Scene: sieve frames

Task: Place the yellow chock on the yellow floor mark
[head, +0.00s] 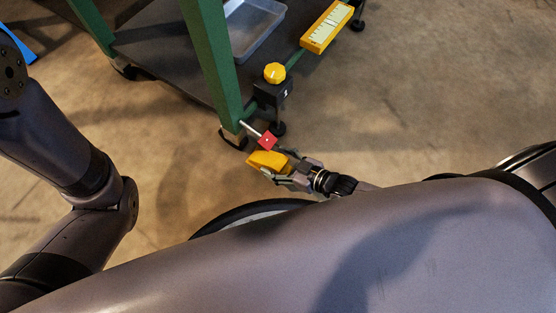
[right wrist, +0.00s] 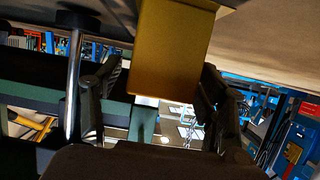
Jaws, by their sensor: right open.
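In the right wrist view, the chock (right wrist: 172,50) shows as a broad yellow block between the two spread fingers of my right gripper (right wrist: 155,95). Gaps show beside both fingers, so it is open. I cannot make out a yellow floor mark in either view. My left gripper is outside the frames; only my left arm shows.
A green-legged frame (head: 208,55) with a dark lower shelf (head: 165,55) stands close behind the chock. Brown floor (head: 430,90) is clear to the right.

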